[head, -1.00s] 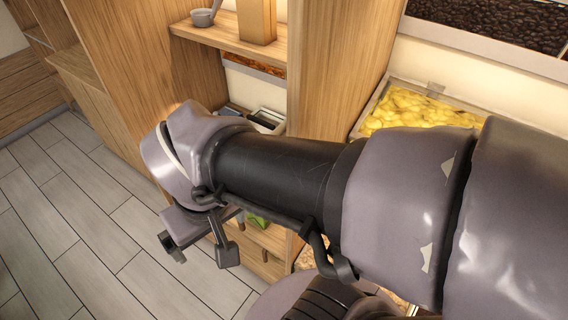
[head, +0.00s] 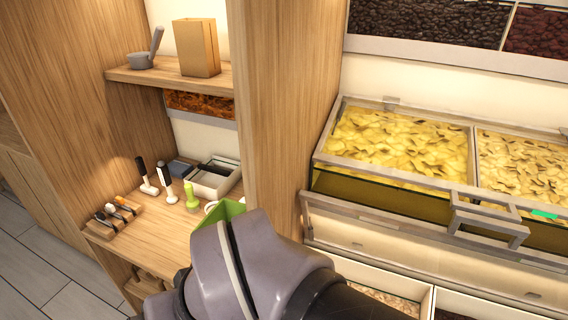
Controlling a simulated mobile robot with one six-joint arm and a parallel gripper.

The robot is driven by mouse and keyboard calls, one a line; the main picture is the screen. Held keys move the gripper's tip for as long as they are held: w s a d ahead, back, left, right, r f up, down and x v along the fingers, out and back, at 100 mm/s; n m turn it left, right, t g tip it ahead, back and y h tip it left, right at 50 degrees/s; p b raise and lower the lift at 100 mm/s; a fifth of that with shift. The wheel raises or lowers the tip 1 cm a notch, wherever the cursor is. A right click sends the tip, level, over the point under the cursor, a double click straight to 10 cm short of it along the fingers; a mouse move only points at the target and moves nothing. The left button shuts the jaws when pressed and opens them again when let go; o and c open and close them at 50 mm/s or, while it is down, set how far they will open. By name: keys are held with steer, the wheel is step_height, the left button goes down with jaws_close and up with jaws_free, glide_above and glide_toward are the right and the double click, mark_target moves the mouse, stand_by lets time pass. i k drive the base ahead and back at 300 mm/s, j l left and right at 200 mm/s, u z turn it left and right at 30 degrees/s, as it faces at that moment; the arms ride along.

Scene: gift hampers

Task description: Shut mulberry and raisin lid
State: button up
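Two bins show at the bottom edge, one with pale pieces (head: 400,304) and one with dark contents (head: 455,315); these may be the mulberries and raisins, but no label is readable. Above them, a grey-framed clear lid (head: 380,216) appears to stand raised against the front of the yellow bins. Its handle (head: 490,226) sticks out near its top edge. Its lower part is partly hidden by my arm. My gripper is not visible; only a rounded arm link shows at the bottom centre.
Bins of yellow chips (head: 400,140) and paler flakes (head: 520,165) sit above the lid. Bins of dark pieces (head: 430,18) are higher. A wooden upright (head: 285,110) separates them from a shelf nook holding a green box (head: 222,212), grey tray (head: 215,178) and tools.

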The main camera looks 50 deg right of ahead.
mark_target(512, 247)
steer(key=k+l+z, duration=0.15)
steer(key=z, duration=2.8)
steer(key=k, duration=0.5)
steer(key=i, duration=0.5)
